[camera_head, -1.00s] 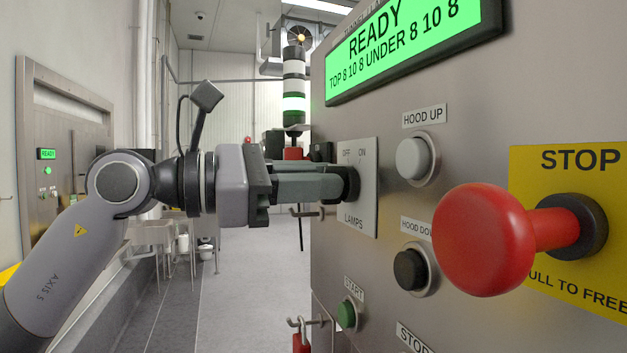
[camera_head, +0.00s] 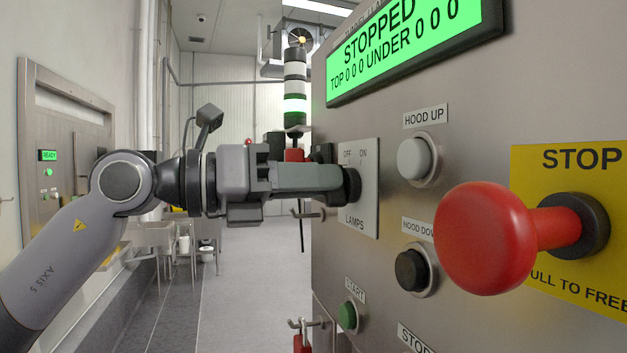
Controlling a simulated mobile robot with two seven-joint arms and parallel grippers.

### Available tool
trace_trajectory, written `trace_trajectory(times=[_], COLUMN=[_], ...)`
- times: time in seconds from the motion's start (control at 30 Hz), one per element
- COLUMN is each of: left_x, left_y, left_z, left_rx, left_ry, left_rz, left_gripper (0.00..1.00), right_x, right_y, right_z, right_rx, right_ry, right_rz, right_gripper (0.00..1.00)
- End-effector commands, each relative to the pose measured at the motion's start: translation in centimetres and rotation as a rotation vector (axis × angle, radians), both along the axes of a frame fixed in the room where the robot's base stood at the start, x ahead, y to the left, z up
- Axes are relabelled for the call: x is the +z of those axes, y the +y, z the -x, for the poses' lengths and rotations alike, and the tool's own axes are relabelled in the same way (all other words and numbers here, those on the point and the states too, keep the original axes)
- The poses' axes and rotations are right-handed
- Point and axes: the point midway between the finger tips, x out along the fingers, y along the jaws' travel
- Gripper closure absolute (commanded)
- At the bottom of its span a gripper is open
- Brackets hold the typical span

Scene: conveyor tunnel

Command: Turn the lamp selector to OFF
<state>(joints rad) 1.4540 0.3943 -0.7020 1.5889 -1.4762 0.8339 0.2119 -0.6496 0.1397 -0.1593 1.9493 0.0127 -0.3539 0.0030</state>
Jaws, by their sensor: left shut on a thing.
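The lamp selector (camera_head: 351,187) is a dark round knob on a pale plate (camera_head: 363,208) marked OFF, ON and LAMPS, on the steel panel. My left gripper (camera_head: 338,180) comes in from the left and is shut on the knob. The gripper is rolled so that one finger mostly hides the other. The knob's pointer is hidden, so I cannot tell which mark it faces. My right gripper is not in view.
A large red stop button (camera_head: 484,238) sticks far out on the right. HOOD UP (camera_head: 412,158), HOOD DOWN (camera_head: 410,270) and green START (camera_head: 347,316) buttons sit near the selector. The display (camera_head: 412,50) reads STOPPED. The aisle at left is open.

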Motion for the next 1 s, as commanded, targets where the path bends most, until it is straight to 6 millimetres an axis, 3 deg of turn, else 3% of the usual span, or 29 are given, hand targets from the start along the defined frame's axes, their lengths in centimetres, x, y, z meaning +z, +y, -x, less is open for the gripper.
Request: trace_trajectory(times=[0.37, 0.87, 0.9, 0.97, 1.0], left_x=[-0.05, -0.04, -0.04, -0.04, -0.04], left_y=[0.08, 0.08, 0.08, 0.08, 0.07], left_z=[-0.1, -0.12, -0.12, -0.12, -0.12], left_rx=[0.001, 0.0, 0.0, 0.0, 0.0], left_ry=[0.143, 0.163, 0.163, 0.163, 0.162], left_rz=[0.046, 0.053, 0.053, 0.053, 0.053], left_gripper=[1.0, 1.0, 0.81, 0.61, 0.58], right_x=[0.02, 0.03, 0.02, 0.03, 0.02], right_y=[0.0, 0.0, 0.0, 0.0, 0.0], right_z=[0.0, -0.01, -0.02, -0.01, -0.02], right_rx=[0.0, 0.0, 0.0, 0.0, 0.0], right_ry=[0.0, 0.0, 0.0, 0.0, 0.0], right_rz=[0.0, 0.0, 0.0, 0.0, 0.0], right_gripper=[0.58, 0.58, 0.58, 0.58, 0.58])
